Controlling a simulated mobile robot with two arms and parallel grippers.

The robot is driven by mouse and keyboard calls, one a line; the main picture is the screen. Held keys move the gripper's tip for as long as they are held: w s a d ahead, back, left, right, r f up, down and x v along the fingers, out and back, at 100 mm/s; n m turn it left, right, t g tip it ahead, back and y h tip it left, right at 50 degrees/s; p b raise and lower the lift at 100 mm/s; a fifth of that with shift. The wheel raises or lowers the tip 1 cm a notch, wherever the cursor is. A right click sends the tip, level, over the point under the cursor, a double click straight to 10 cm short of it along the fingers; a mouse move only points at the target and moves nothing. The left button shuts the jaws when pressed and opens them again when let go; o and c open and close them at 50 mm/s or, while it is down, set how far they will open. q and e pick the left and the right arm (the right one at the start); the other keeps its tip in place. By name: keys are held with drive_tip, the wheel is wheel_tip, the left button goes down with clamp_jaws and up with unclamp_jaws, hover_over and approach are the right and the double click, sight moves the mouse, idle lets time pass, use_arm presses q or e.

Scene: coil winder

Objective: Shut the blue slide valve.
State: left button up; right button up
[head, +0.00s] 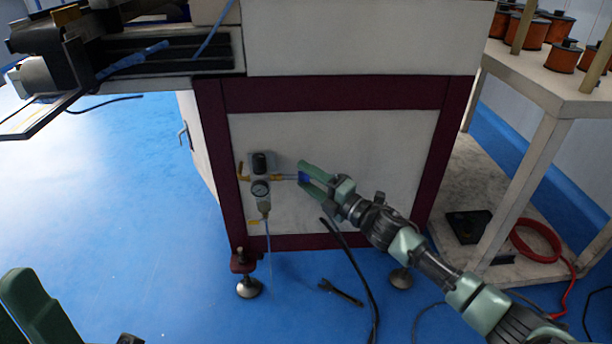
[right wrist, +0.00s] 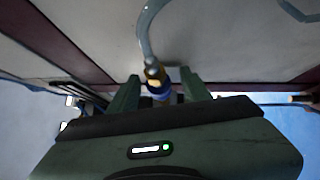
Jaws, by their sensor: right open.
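The blue slide valve (head: 304,178) sits on the thin line to the right of the gauge unit, on the machine's pale lower panel. My right gripper (head: 308,178) is open, with one finger above the valve and one below it. In the right wrist view, the valve's blue body (right wrist: 159,88) with a brass fitting lies between the two green fingers, and a pale hose runs up from it. Gaps show beside it, and I cannot tell whether either finger touches it. The wrist housing hides its lower part.
Left of the valve are a gauge (head: 260,189) and a filter bowl. A black cable (head: 352,270) hangs below my right arm, and a dark tool (head: 340,292) lies on the blue floor. A table (head: 540,92) with copper coils stands at the right.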

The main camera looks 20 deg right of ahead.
drive_tip(key=p+v, duration=0.1)
drive_tip(key=v, duration=0.6)
drive_tip(key=shift+p, duration=0.3)
drive_tip(key=shift+d, duration=0.1)
